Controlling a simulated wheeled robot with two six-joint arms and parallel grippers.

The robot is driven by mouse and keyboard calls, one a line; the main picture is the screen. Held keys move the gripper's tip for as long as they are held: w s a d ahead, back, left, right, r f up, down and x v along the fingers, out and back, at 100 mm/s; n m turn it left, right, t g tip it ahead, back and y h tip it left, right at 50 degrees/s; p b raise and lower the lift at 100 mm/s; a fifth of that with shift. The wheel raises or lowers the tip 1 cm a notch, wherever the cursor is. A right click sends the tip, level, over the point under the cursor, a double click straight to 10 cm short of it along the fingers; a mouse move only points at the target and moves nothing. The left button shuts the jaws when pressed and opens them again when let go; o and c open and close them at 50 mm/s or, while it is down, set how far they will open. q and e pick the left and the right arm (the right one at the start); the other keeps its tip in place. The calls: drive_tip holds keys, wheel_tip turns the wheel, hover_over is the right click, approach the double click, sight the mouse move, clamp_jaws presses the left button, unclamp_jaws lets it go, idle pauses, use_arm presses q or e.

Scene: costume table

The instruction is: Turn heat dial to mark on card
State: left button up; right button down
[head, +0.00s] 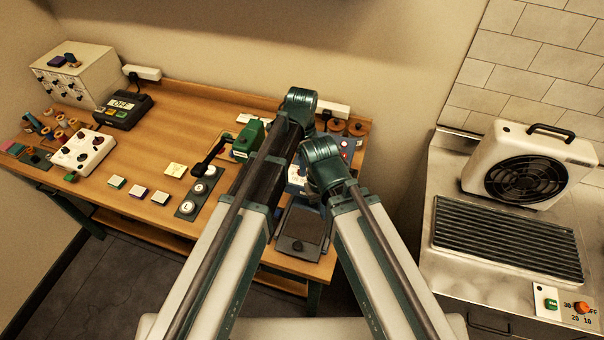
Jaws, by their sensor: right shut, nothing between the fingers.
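A small pale yellow card (176,170) lies flat on the wooden table, its marks too small to read. I cannot tell which dial is the heat dial. A white box (345,146) with small coloured controls at the table's right end is partly hidden behind my right arm. A white panel (82,150) at the left also carries several knobs. My right gripper (298,186) is shut and empty, low over the table's right part, mostly covered by my arms. My left arm crosses the middle, but its gripper is hidden.
A green press (248,141) with a black lever stands left of my arms, beside a grey strip of round dies (186,208). A dark tray (299,238) is at the front right. A counter at right holds a fan unit (527,165) and an orange dial (581,308).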

use_arm(q)
wheel_tip(320, 180, down, 2)
drive_tip(key=shift+f+b, duration=0.2)
drive_tip(key=shift+b, duration=0.5)
clamp_jaws()
